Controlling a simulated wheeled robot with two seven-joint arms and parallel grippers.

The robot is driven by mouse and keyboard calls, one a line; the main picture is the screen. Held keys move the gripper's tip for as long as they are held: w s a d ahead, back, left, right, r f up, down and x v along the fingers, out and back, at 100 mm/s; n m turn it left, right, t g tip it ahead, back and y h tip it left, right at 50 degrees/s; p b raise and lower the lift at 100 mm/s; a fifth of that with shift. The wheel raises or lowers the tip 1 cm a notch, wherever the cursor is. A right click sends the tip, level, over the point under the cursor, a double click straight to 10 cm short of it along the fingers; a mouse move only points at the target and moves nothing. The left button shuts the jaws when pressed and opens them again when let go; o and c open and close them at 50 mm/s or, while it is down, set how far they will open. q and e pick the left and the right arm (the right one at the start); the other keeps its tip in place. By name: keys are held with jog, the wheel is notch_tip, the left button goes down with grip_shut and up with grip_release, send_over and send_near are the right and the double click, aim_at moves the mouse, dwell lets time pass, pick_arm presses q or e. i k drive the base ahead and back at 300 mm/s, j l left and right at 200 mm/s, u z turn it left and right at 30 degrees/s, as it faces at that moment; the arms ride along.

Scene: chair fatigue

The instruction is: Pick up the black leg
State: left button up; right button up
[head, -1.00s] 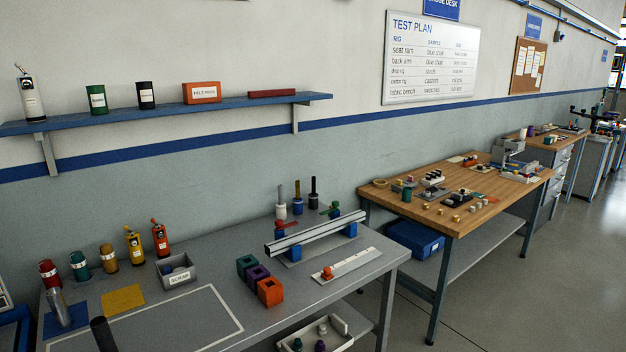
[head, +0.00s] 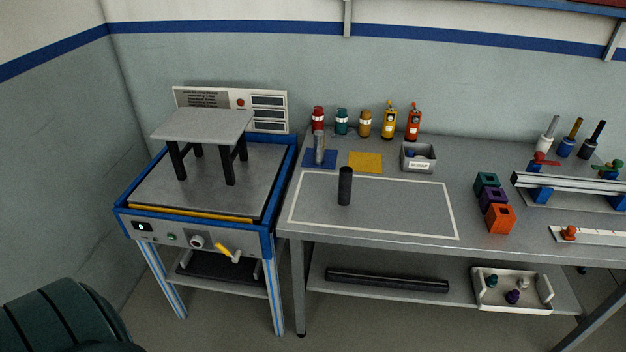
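A black leg (head: 345,186), a short dark cylinder, stands upright on the grey workbench inside a white-outlined rectangle, near its left part. Behind it to the left, a silver cylinder (head: 319,148) stands on a blue square (head: 322,158). A stool-like piece (head: 203,125) with a grey top and dark legs stands on the blue-framed test rig at the left. Neither of my grippers shows in the head view.
The outlined area (head: 420,215) right of the leg is clear. Colored bottles (head: 389,121), a yellow square (head: 365,163) and a grey bin (head: 418,157) stand behind. Colored blocks (head: 493,211) and a rail fixture (head: 570,190) are at right. A dark rounded object (head: 65,320) fills the lower left corner.

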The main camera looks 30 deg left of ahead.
aim_at(346, 173)
jog(key=u, duration=0.8)
